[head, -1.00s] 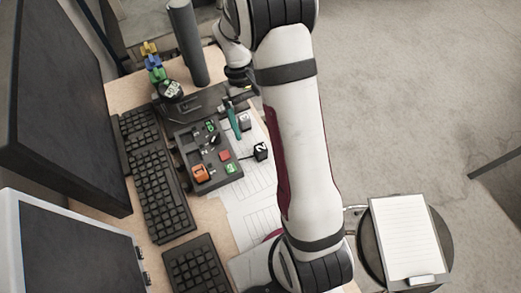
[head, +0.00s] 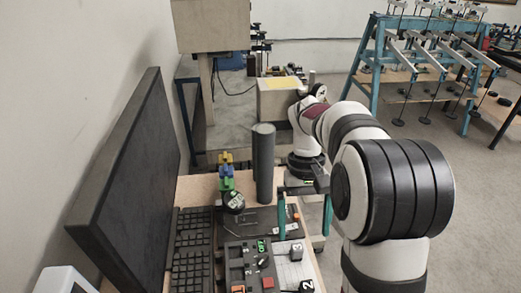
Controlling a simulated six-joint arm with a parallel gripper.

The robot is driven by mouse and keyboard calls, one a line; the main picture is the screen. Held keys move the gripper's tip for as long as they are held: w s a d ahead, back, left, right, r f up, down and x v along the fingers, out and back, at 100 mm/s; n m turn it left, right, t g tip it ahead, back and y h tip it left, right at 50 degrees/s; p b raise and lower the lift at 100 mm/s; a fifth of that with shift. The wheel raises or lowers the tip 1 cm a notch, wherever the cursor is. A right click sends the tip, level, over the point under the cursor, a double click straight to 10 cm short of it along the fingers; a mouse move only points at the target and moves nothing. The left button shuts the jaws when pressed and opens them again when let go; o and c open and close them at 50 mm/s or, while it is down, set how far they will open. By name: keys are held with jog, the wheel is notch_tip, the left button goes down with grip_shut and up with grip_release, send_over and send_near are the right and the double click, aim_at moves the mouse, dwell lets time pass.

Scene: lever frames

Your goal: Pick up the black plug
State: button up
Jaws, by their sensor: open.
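My gripper (head: 304,228) is above the right edge of the desk in the head view. It is open, with its two teal fingers pointing down and apart, and I see nothing between them. I cannot tell which small black piece is the black plug. A dark panel (head: 233,262) with green, red and orange parts lies left of these blocks.
A tall dark cylinder (head: 264,163) stands behind the panel. Left of it are stacked coloured pieces (head: 227,172) and a round black dial (head: 233,202). A keyboard (head: 191,250) and a large monitor (head: 130,180) fill the left.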

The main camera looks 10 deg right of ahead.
aim_at(307, 285)
jog(key=s+a+r+m+t, duration=0.1)
jog(key=s+a+r, duration=0.1)
jog(key=s, duration=0.3)
jog(key=s+a+r+m+t, duration=0.1)
jog(key=s+a+r, duration=0.1)
jog(key=s, duration=0.3)
jog(key=shift+s+a+y, duration=0.25)
jog(key=shift+y, duration=0.05)
jog(key=s+a+f+m, duration=0.1)
jog(key=s, duration=0.2)
jog(key=s+a+f+m+t, duration=0.1)
jog(key=s, duration=0.2)
jog(key=s+a+y, duration=0.1)
jog(key=s, duration=0.3)
jog(key=shift+s+a+f+m+t, duration=0.1)
jog(key=shift+a+f+m+t, duration=0.05)
jog(key=shift+f+m+t, duration=0.25)
jog(key=c, duration=0.3)
jog(key=shift+c, duration=0.7)
